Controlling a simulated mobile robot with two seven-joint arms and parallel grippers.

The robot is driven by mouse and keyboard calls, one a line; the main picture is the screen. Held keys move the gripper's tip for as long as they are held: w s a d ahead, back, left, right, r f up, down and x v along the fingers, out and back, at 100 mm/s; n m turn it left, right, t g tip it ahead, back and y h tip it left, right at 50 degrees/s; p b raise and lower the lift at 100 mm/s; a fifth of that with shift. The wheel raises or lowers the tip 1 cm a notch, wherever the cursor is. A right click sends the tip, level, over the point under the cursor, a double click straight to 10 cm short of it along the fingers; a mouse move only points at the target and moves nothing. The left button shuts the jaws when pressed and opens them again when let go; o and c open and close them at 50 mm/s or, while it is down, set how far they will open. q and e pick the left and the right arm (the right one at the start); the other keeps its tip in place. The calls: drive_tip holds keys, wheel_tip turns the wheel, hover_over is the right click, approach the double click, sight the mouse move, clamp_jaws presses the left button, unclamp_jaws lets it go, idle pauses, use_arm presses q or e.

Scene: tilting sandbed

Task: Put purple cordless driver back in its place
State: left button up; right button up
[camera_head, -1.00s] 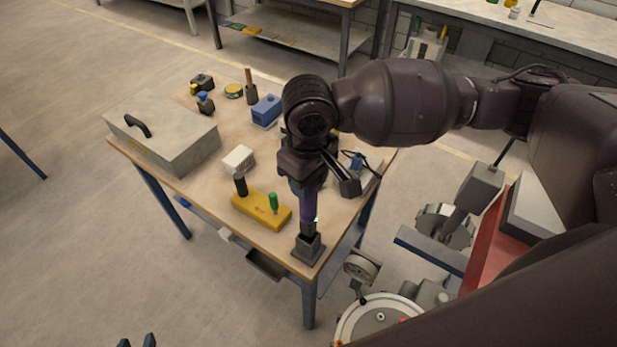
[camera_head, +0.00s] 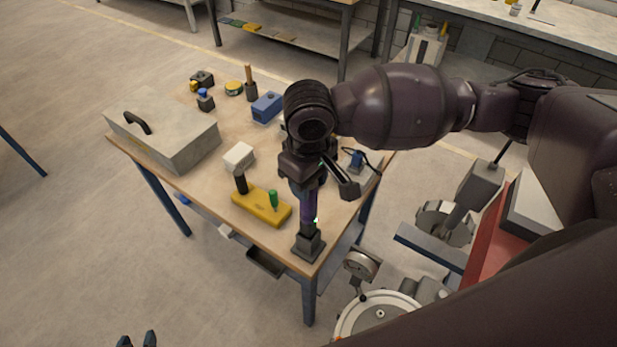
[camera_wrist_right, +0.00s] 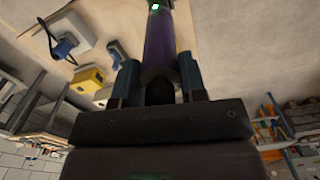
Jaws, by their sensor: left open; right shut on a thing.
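The purple cordless driver (camera_head: 308,207) is upright near the front corner of the wooden table. A dark grey block (camera_head: 308,245) is at its lower end; I cannot tell whether this is part of the driver or a holder under it. My right gripper (camera_head: 307,185) is shut on the driver from above, and the arm hides its upper part. In the right wrist view the purple body (camera_wrist_right: 165,40) runs out between the two fingers (camera_wrist_right: 160,85). My left gripper (camera_head: 137,341) is open and empty at the bottom edge, away from the table; only its fingertips show.
On the table (camera_head: 215,207) are a yellow block (camera_head: 255,206) with a black and a green tool, a white box (camera_head: 239,157), a blue block (camera_head: 267,107) and a large grey box (camera_head: 165,135). A blue corded tool (camera_head: 357,160) lies right of my right gripper.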

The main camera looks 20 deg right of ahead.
drive_tip(key=shift+f, duration=3.05)
idle(0.6)
drive_tip(key=o, duration=1.5)
drive_tip(key=shift+o, duration=0.2)
drive_tip(key=shift+r, duration=4)
